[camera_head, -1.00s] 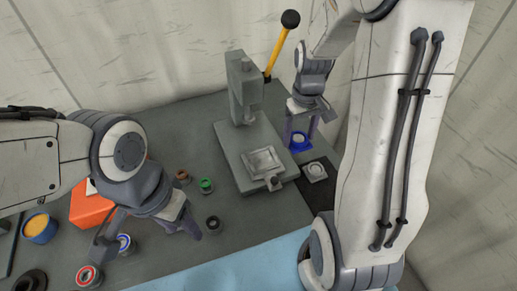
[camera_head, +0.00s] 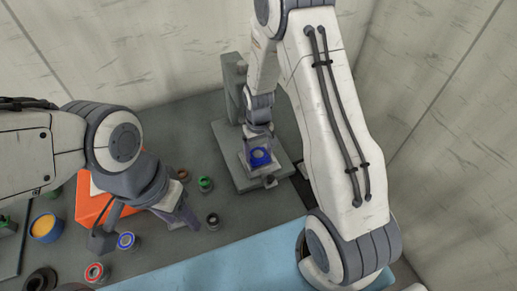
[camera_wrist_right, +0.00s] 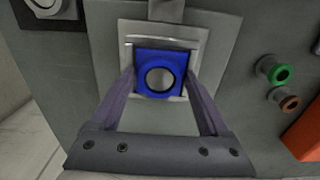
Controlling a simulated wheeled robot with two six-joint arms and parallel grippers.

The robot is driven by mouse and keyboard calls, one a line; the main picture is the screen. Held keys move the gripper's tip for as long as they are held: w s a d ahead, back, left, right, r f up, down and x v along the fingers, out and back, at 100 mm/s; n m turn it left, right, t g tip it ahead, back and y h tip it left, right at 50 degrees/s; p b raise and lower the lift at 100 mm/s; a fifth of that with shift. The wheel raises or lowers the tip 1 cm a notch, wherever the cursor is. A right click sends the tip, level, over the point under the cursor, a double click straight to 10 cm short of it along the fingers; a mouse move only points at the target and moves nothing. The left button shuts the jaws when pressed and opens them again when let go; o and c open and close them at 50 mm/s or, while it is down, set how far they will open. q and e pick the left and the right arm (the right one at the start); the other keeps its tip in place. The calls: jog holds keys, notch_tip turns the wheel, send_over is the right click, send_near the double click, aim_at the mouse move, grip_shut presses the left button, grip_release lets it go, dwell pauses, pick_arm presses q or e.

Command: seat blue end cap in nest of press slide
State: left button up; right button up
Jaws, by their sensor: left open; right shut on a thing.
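The blue end cap (camera_head: 260,157) is a square blue block with a pale round bore. My right gripper (camera_head: 260,152) is shut on it, above the press slide. In the right wrist view the blue end cap (camera_wrist_right: 160,75) sits between the two fingers of my right gripper (camera_wrist_right: 162,85), in front of the slide's pale square nest (camera_wrist_right: 195,45). I cannot tell whether it touches the nest floor. The press slide also shows on the grey press base (camera_head: 233,168). My left gripper (camera_head: 188,215) is open and empty, low over the table at the left.
The press column (camera_head: 231,80) stands behind my right gripper. A green ring part (camera_head: 205,184) and a dark ring part (camera_head: 212,220) stand left of the press. An orange box (camera_head: 92,198) and a yellow-filled blue cup (camera_head: 45,227) are further left. A light blue mat (camera_head: 215,262) lies in front.

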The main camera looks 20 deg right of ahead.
aim_at(258, 154)
jog(key=shift+f, duration=0.1)
jog(key=shift+f, duration=0.15)
jog(key=shift+s+f+b, duration=0.25)
jog(key=shift+f+b, duration=0.2)
jog(key=shift+b, duration=0.1)
jog(key=o, duration=1.6)
jog(key=shift+s, duration=0.1)
jog(key=shift+r, duration=0.25)
notch_tip(258, 154, up, 12)
jog(key=r+b, duration=0.1)
jog(key=b, duration=0.1)
jog(key=s+a+r+n, duration=0.3)
jog(key=s+a+r, duration=0.2)
jog(key=s+a, duration=0.45)
jog(key=s+a+n, duration=0.1)
jog(key=s, duration=0.3)
jog(key=s+a+r+n, duration=0.1)
jog(key=s+a, duration=0.1)
jog(key=s, duration=0.3)
jog(key=s+a+n+y, duration=0.1)
jog(key=s, duration=0.3)
jog(key=shift+s+a+r+n, duration=0.15)
jog(key=shift+s+a+n, duration=0.1)
jog(key=shift+n, duration=0.15)
